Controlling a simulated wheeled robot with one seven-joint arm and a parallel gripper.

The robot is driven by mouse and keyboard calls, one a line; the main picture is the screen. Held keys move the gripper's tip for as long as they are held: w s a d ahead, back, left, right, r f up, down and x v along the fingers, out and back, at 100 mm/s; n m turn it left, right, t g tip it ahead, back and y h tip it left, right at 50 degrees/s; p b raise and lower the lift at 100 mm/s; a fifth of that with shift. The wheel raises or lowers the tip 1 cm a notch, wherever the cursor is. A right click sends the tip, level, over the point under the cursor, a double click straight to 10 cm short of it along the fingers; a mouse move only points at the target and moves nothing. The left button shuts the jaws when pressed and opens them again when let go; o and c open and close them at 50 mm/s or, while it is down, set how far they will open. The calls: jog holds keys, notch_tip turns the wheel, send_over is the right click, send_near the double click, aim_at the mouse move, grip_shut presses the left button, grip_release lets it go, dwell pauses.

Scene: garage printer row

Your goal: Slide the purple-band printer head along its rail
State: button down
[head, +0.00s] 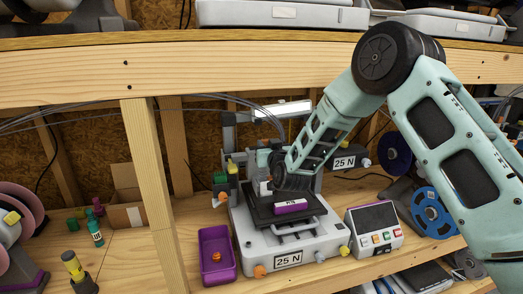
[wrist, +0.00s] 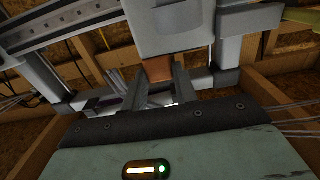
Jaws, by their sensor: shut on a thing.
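The printer (head: 250,238) stands on the wooden bench with a pale base, a dark bed and "25 N" labels. A purple block (head: 291,206) lies on the bed. My gripper (head: 268,184) reaches in from the right, above the bed. In the wrist view my gripper (wrist: 160,88) is shut on an orange-brown tab (wrist: 158,69) under a pale grey printer head (wrist: 170,30). A rail (wrist: 70,28) runs across the upper left there. My arm hides much of the head in the head view, and I cannot make out a purple band on it.
A purple tray (head: 232,258) stands left of the printer and a control box (head: 374,230) right of it. A blue spool (head: 432,212) is farther right. A wooden post (head: 155,190) and the upper shelf beam (head: 230,65) bound the space.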

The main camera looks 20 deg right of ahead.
jog(key=d+b, duration=0.5)
jog(key=d, duration=0.4)
jog(key=c, duration=1.1)
grip_release()
jog(key=s+b, duration=0.6)
jog(key=s, duration=1.1)
jog(key=shift+s, duration=0.25)
